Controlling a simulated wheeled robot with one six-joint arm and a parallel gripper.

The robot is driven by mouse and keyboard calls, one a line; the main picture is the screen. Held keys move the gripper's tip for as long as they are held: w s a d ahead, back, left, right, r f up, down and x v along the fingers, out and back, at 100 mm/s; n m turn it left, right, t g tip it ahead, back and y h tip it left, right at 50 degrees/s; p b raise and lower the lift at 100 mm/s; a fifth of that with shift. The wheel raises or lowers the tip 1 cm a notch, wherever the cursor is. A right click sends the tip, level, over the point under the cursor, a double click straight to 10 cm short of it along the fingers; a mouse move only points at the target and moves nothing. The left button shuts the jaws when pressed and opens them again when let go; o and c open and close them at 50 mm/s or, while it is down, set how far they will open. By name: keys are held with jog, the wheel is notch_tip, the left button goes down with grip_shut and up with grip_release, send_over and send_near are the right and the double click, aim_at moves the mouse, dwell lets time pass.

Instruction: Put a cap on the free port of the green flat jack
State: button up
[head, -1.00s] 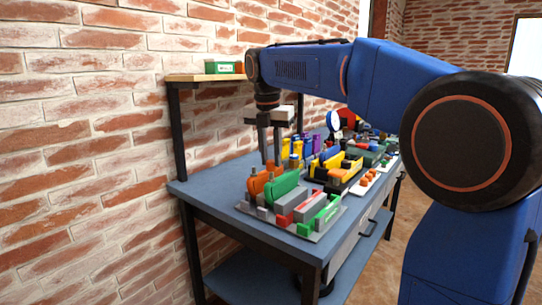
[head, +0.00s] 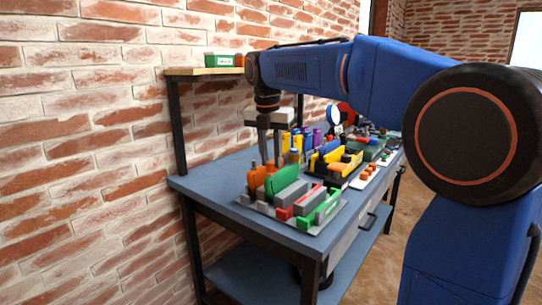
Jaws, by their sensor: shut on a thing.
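The green flat jack (head: 283,179) stands in a rack (head: 330,219) of coloured parts near the table's front end, with an orange one (head: 256,178) to its left. Grey blocks (head: 289,195) cover the green jack's lower part. My gripper (head: 271,160) points down at the orange and green jacks, fingers close together. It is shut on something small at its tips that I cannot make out. The fingertips overlap the jacks in the picture; I cannot tell whether they touch. The ports are too small to make out, and no cap can be told apart.
Several yellow, purple and blue parts (head: 335,163) and a white strip with orange pieces (head: 370,177) stand farther along the blue-grey table (head: 215,184). A shelf (head: 195,72) with a green box (head: 219,60) is at the wall. The table's left end is clear.

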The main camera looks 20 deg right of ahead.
aim_at(271, 162)
jog(key=o, duration=1.4)
jog(key=shift+r, duration=0.1)
jog(key=shift+r, duration=3.9)
